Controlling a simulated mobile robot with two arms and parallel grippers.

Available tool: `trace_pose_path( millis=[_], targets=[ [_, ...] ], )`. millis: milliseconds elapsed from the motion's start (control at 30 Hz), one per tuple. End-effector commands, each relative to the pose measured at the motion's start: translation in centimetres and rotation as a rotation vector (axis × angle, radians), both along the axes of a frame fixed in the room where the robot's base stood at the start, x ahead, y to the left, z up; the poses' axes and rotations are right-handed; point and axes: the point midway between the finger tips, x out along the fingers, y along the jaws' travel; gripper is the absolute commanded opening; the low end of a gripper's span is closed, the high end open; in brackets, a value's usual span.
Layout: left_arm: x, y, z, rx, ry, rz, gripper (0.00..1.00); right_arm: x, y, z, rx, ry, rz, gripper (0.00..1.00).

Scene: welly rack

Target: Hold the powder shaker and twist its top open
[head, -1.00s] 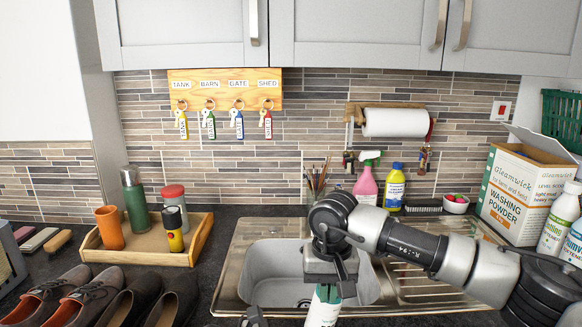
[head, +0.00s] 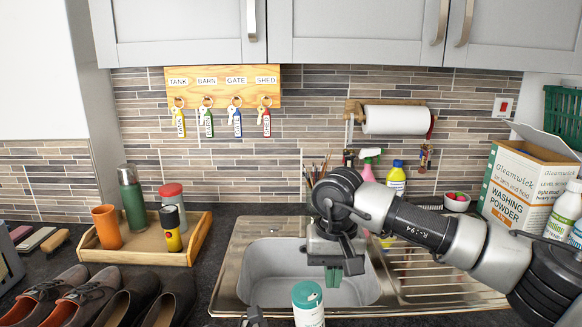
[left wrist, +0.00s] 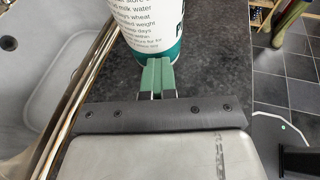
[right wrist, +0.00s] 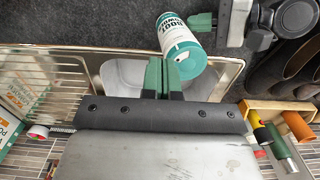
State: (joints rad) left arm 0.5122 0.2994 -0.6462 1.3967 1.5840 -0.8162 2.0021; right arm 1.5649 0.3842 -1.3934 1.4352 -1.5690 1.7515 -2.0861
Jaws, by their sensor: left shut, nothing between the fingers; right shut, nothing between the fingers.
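The powder shaker (head: 308,303) is a white canister with a teal top, at the bottom edge of the head view. In the right wrist view the shaker (right wrist: 176,38) shows its "BOOT POWDER" label and its teal top with a pale disc. My right gripper (head: 334,274) is shut and empty, beyond the shaker over the sink side; its green fingertips (right wrist: 163,72) look apart from it. My left gripper (right wrist: 203,22) is shut and empty beside the shaker's body. In the left wrist view the fingers (left wrist: 157,72) overlap the shaker's lower part (left wrist: 150,25); contact is unclear.
The sink (head: 262,290) lies just behind the shaker. A wooden tray (head: 203,232) with cups and flasks stands left, with shoes (head: 85,297) in front. A washing powder box (head: 520,190) and white bottles (head: 560,212) stand right.

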Motion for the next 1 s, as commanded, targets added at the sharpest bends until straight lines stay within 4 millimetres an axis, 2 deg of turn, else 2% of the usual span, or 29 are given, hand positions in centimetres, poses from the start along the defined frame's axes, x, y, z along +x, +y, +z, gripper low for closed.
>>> trace_pose_path(
  millis=[333,633,767,1000],
  targets=[
    [0.0,0.0,0.1,0.000,0.000,0.000,0.00,0.0,0.2,0.7,0.004,0.000,0.003,0.00],
    [0.0,0.0,0.1,0.000,0.000,0.000,0.00,0.8,2.4,1.9,0.056,0.028,0.004,0.00],
    [0.0,0.0,0.1,0.000,0.000,0.000,0.00,0.8,2.6,1.2,0.063,0.033,0.002,0.00],
    [0.0,0.0,0.1,0.000,0.000,0.000,0.00,0.6,2.7,-1.7,0.063,0.035,0.002,0.00]
  ],
)
